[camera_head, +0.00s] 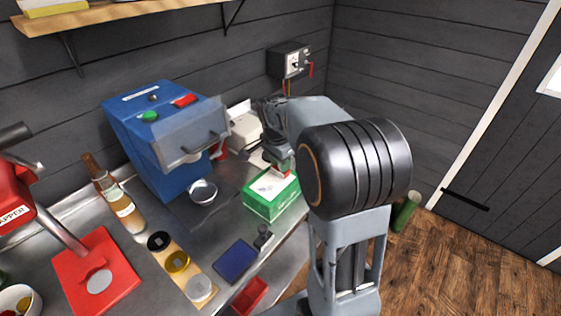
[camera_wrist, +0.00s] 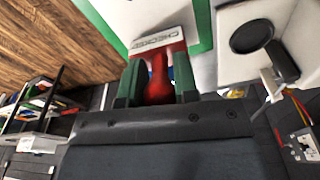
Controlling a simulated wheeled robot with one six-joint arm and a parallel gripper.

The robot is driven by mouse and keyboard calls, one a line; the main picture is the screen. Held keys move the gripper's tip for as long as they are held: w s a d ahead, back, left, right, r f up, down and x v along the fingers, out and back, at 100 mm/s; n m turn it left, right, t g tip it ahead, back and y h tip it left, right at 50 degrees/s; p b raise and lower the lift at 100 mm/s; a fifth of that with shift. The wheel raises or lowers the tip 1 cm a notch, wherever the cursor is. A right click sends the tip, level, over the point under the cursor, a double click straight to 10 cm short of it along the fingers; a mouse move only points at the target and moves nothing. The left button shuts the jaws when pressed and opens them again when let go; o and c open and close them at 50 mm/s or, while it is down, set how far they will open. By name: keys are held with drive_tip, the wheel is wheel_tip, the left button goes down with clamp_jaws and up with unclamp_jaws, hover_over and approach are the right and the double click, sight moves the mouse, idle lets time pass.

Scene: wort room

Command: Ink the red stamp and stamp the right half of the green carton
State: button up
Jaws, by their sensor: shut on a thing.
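My gripper (camera_wrist: 158,82) is shut on the handle of the red stamp (camera_wrist: 158,68). The stamp's end with a white plate reading "CHECKED" points away from my fingers. In the head view, the green carton (camera_head: 262,210) stands on the steel bench with a white panel on top. My gripper (camera_head: 280,156) and the red stamp (camera_head: 284,171) are over the carton's far right part; I cannot tell whether the stamp touches it. The carton's green edge (camera_wrist: 205,22) also shows in the wrist view. A dark blue ink pad (camera_head: 235,262) lies on the bench, left of and nearer than the carton.
A small black object (camera_head: 263,238) stands between pad and carton, and a red tray (camera_head: 250,296) lies at the front edge. A wall box (camera_head: 290,61) hangs behind.

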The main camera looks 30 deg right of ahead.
drive_tip(key=shift+f, duration=0.5)
idle(1.1)
drive_tip(key=shift+r, duration=0.15)
drive_tip(key=shift+r+p, duration=2.45)
drive_tip(key=shift+r, duration=1)
